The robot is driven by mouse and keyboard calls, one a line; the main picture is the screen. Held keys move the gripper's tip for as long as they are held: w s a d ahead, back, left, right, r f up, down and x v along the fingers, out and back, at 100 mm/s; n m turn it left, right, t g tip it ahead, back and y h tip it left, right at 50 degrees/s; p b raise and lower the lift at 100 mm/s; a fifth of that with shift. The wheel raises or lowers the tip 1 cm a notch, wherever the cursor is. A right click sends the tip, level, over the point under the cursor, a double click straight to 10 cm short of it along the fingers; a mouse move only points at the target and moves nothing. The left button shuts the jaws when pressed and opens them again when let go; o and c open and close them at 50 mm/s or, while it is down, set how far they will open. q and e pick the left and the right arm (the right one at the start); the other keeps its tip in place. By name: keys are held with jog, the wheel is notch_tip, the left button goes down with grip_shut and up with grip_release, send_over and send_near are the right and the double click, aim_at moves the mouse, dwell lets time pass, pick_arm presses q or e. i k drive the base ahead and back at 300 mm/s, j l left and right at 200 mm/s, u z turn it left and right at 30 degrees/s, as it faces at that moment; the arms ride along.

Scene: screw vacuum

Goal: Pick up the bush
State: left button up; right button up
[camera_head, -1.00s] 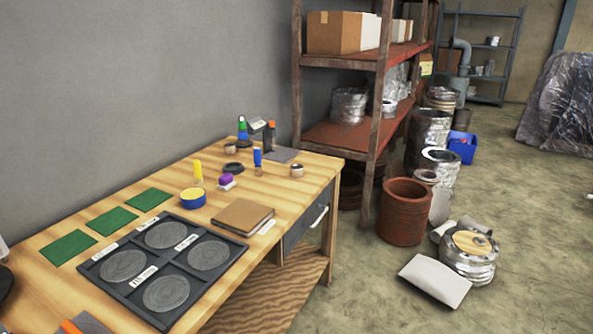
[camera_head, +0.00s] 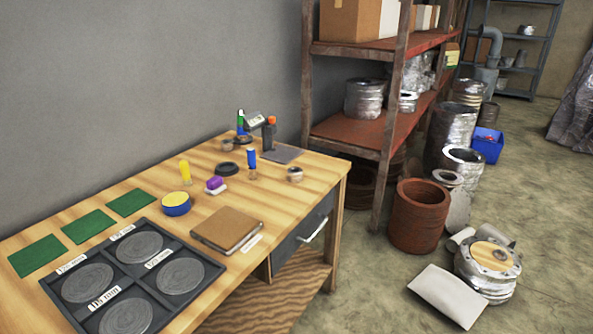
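No plant-like bush shows on the wooden table (camera_head: 310,180). A small purple block on a white base (camera_head: 215,184), perhaps a brush, lies near the table's middle. A blue-handled upright item (camera_head: 251,158) and a yellow-topped upright item (camera_head: 185,172) stand on either side of it. Small ring-like parts, a dark ring (camera_head: 227,169) and a grey one (camera_head: 295,174), lie farther back. I cannot tell which of these is the bush. Neither of my grippers is in view.
A dark tray with round discs (camera_head: 190,225) fills the table's near left, beside green mats (camera_head: 90,225). A brown notebook (camera_head: 226,230) lies near the front edge. Shelving (camera_head: 350,130) stands behind the table's right end. Drums and a pillow-like bag (camera_head: 447,296) are on the floor.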

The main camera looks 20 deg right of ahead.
aim_at(295, 174)
jog(key=i+l, duration=0.15)
jog(key=l, duration=0.25)
jog(key=i+l+u, duration=0.15)
jog(key=l, duration=0.3)
jog(key=i+l, duration=0.2)
jog(key=l, duration=0.2)
jog(key=i+l+u, duration=0.15)
jog(key=l, duration=0.3)
jog(key=i+l, duration=0.1)
jog(key=l, duration=0.35)
jog(key=i+l+u, duration=0.15)
jog(key=l, duration=0.3)
jog(key=i+l, duration=0.1)
jog(key=l, duration=0.35)
jog(key=u, duration=0.05)
